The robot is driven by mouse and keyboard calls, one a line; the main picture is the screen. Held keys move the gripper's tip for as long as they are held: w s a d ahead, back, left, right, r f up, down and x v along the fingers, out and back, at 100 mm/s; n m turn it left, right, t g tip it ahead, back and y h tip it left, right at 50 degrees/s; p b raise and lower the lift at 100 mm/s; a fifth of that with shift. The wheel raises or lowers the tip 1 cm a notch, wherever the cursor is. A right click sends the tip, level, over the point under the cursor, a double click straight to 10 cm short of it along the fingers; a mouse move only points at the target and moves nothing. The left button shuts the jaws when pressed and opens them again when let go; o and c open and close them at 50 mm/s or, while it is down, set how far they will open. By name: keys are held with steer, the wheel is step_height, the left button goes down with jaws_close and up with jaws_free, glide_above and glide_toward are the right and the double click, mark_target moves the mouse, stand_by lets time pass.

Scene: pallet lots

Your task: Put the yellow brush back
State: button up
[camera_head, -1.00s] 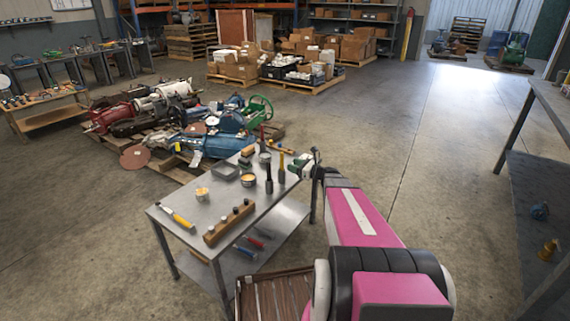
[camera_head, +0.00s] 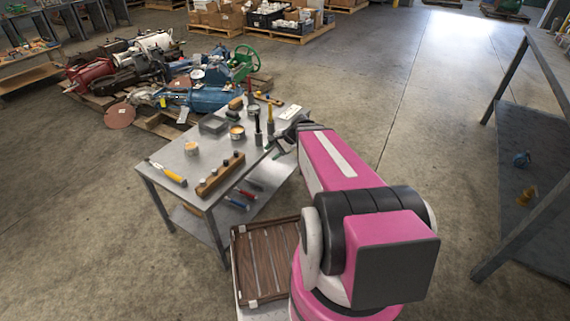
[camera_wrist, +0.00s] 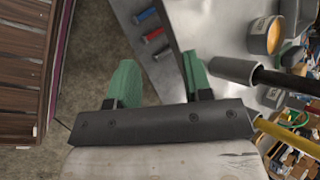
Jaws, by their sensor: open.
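A yellow-handled tool with a pale end (camera_head: 168,173) lies flat at the left end of the grey metal table (camera_head: 158,188); it may be the yellow brush. A second yellow-handled tool (camera_head: 270,123) with a dark lower part stands upright near the right end, beside a red-handled one (camera_head: 257,130). A yellow handle also shows at lower right in the wrist view (camera_wrist: 287,135). My gripper (camera_head: 290,135) is at the table's right end, partly hidden by my arm. In the wrist view its green-padded fingers (camera_wrist: 160,82) are apart, with nothing between them.
A wooden block (camera_head: 220,174) with several pegs stands along the front edge. Tins (camera_head: 237,133) and a grey tray (camera_head: 213,125) sit behind it. Red and blue tools lie on the lower shelf (camera_head: 245,203). A slatted wooden tray (camera_head: 265,262) is close to me.

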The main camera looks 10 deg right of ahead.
steer(key=s+d+n+g+h, duration=0.2)
steer(key=s+n+h, duration=0.6)
steer(key=s+n, duration=0.1)
steer(key=shift+s+d+r+n, duration=0.25)
steer(key=shift+d+r+n, duration=0.15)
steer(key=shift+n, duration=0.3)
stand_by(0.3)
